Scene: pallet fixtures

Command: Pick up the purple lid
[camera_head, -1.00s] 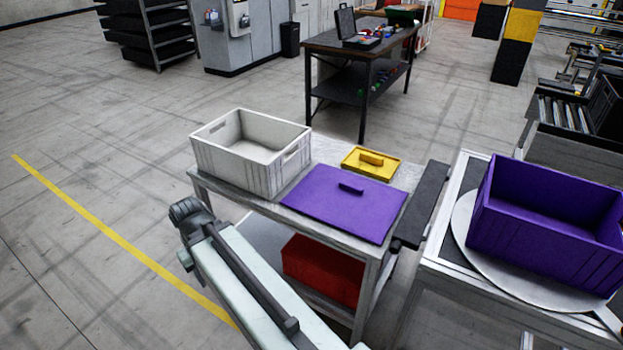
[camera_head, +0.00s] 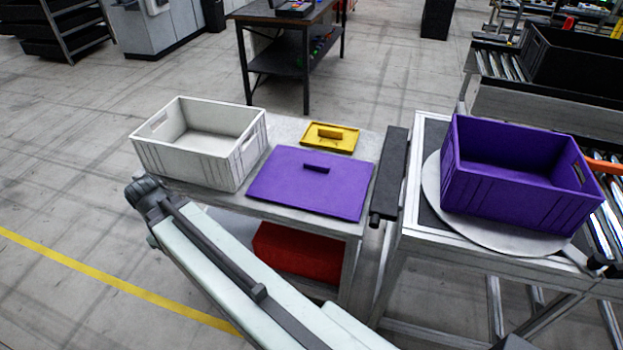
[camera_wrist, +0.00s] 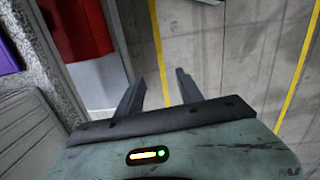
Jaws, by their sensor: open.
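The purple lid (camera_head: 311,184) lies flat on the grey worktable, its small dark handle bar (camera_head: 316,169) on top. A purple patch (camera_wrist: 6,55) at the left edge of the wrist view is probably part of this lid. My gripper (camera_wrist: 158,88) shows in the wrist view as two dark fingers, spread apart and empty, over bare floor beside the table. It is apart from the lid. In the head view my arm crosses in front of the table's left side, and the fingers cannot be made out there.
A white crate (camera_head: 199,152) stands left of the lid; a smaller yellow lid (camera_head: 329,140) lies behind it. A red bin (camera_head: 290,250) sits on the shelf below. At right, a purple crate (camera_head: 515,202) stands on a round plate (camera_head: 432,187). Open floor (camera_head: 60,200) lies left.

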